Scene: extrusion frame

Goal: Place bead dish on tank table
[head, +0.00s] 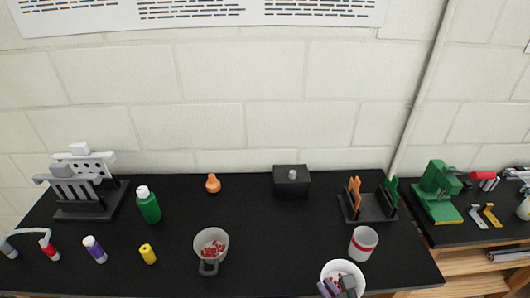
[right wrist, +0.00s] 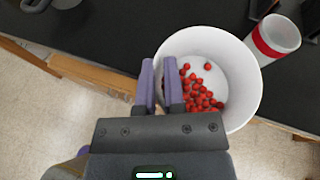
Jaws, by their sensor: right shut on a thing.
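A white bead dish (head: 358,271) with red beads inside is at the front right edge of the black table (head: 290,245). My right gripper (head: 335,288) is shut on its near left rim. In the right wrist view, the dish (right wrist: 246,92) is large, with the beads gathered toward the gripper side. The purple-grey fingers (right wrist: 162,85) straddle the dish wall. The dish overlaps the table's front edge in that view; I cannot tell if it touches the top. My left gripper is not in view.
A white cup with a red band (head: 363,243) stands just behind the dish. The table's middle is clear. A green device (head: 437,190) sits at the right.

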